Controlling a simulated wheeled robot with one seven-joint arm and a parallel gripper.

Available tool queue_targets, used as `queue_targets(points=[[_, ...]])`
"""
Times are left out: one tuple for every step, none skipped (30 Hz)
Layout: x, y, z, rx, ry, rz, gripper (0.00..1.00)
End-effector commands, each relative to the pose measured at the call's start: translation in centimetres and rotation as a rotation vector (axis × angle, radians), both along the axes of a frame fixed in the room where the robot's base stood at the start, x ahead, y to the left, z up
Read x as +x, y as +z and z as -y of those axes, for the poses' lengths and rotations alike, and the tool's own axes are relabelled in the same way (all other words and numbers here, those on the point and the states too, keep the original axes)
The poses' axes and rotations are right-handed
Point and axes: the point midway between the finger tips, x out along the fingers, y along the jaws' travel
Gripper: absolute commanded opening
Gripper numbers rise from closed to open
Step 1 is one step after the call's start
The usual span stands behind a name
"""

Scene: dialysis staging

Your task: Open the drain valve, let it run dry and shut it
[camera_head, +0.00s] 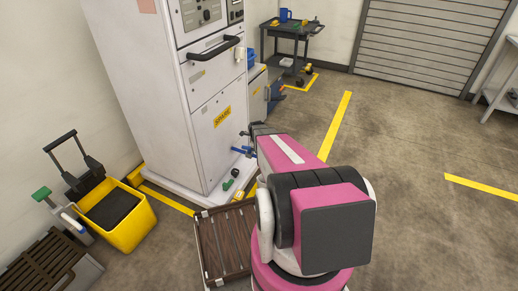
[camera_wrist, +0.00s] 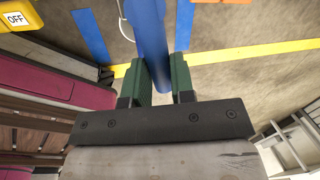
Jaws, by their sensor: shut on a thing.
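The white cabinet (camera_head: 212,130) stands left of centre with a yellow label on its front. Blue handles (camera_head: 241,151) show low at its right side, partly hidden by my arm. In the wrist view, my gripper (camera_wrist: 164,72) has its green fingers shut around a long blue handle (camera_wrist: 148,30). The handle passes between the fingers. I see no water running; the valve outlet is not clear.
A brown slatted grate (camera_head: 222,245) lies on the floor before the cabinet, beside my base. A yellow mop bucket (camera_head: 130,222) stands at the left. A dark cart (camera_head: 291,35) stands at the back. The floor at right is clear.

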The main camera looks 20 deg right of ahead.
Motion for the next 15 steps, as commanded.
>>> queue_targets(points=[[-0.22, 0.01, -0.2, 0.0, -0.026, -0.002, 0.0], [-0.29, 0.01, -0.26, 0.001, -0.043, -0.002, 0.0], [-0.37, 0.01, -0.33, 0.001, -0.063, -0.002, 0.0], [-0.42, 0.01, -0.38, 0.0, -0.077, -0.002, 0.0], [-0.46, 0.01, -0.44, 0.0, -0.09, -0.002, 0.0], [-0.52, 0.01, -0.5, 0.001, -0.105, -0.002, 0.0], [-0.55, 0.01, -0.54, 0.001, -0.116, -0.002, 0.0], [-0.58, 0.01, -0.58, 0.001, -0.126, -0.002, 0.0], [-0.62, 0.01, -0.61, 0.001, -0.137, -0.002, 0.0], [-0.64, 0.0, -0.64, 0.001, -0.144, -0.001, 0.0], [-0.65, 0.01, -0.67, 0.001, -0.149, -0.001, 0.0], [-0.67, 0.0, -0.69, 0.002, -0.156, -0.001, 0.0], [-0.69, 0.01, -0.7, 0.002, -0.161, -0.001, 0.0], [-0.7, 0.01, -0.71, 0.002, -0.164, -0.001, 0.0], [-0.71, 0.0, -0.73, 0.002, -0.167, -0.001, 0.0]])
